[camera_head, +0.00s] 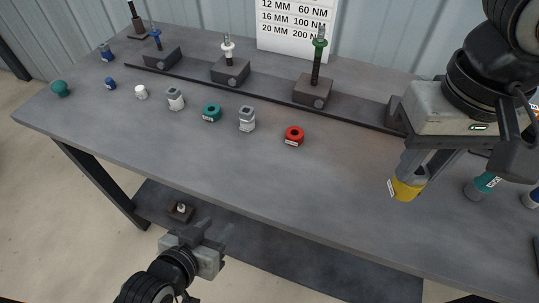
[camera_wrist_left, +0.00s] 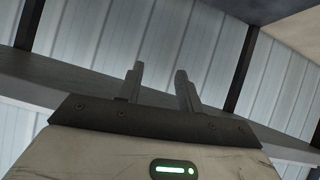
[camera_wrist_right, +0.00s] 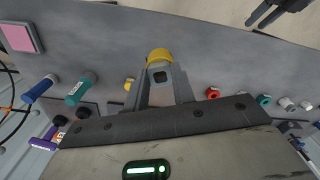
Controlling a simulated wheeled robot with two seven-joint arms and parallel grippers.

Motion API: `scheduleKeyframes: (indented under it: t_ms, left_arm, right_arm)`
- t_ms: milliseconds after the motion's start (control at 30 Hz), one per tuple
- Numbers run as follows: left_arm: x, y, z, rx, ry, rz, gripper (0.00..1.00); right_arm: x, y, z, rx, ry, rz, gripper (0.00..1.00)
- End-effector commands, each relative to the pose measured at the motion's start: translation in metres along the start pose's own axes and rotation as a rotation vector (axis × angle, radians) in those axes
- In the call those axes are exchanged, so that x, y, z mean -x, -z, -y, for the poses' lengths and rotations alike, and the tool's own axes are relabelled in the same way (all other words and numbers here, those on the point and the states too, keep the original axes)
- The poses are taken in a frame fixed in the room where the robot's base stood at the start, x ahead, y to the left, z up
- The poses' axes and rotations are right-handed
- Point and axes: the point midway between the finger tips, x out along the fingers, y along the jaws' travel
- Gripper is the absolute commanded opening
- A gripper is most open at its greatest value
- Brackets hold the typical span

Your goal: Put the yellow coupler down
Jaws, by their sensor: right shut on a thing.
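The yellow coupler (camera_head: 407,190) is between the fingertips of my right gripper (camera_head: 415,168), which is shut on it and points down over the right part of the grey table (camera_head: 340,178). The coupler also shows in the right wrist view (camera_wrist_right: 159,54), with a grey part between the fingers. I cannot tell whether its underside touches the table. My left gripper (camera_head: 215,236) is open and empty, in front of the table's front edge. Its parted fingers show in the left wrist view (camera_wrist_left: 160,88).
A red ring (camera_head: 294,136), a grey-white coupler (camera_head: 247,119) and a teal ring (camera_head: 212,112) stand left of the right gripper. A teal cylinder (camera_head: 481,186) is close on its right. Dark blocks with upright posts (camera_head: 314,90) line the back. The table's front middle is clear.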

Motion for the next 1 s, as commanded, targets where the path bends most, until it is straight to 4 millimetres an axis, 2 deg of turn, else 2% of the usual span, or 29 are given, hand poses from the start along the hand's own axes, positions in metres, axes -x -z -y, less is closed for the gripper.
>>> scheduleKeyframes:
  t_ms: [100, 267, 367, 633, 800, 1000]
  left_arm:
    - [0.001, -0.001, 0.000, 0.002, -0.001, 0.001, 0.36]
    - [0.002, 0.003, -0.001, 0.001, 0.000, -0.003, 0.36]
    - [0.004, 0.005, -0.001, -0.002, 0.001, -0.003, 0.36]
    - [0.008, 0.010, 0.001, -0.016, 0.011, 0.005, 0.36]
    - [0.006, 0.008, 0.002, -0.022, 0.014, 0.013, 0.36]
    - [0.006, 0.006, 0.002, -0.026, 0.016, 0.020, 0.36]
  right_arm:
    - [0.006, -0.011, -0.002, 0.010, -0.014, -0.004, 0.00]
    - [0.004, -0.004, 0.000, 0.007, -0.013, 0.001, 0.00]
    - [-0.004, 0.014, 0.003, 0.005, -0.014, 0.003, 0.00]
    - [-0.033, 0.080, 0.016, 0.005, -0.013, 0.002, 0.00]
    - [-0.067, 0.105, 0.020, 0.006, -0.013, 0.002, 0.00]
    - [-0.086, 0.121, 0.022, 0.008, -0.013, -0.002, 0.00]
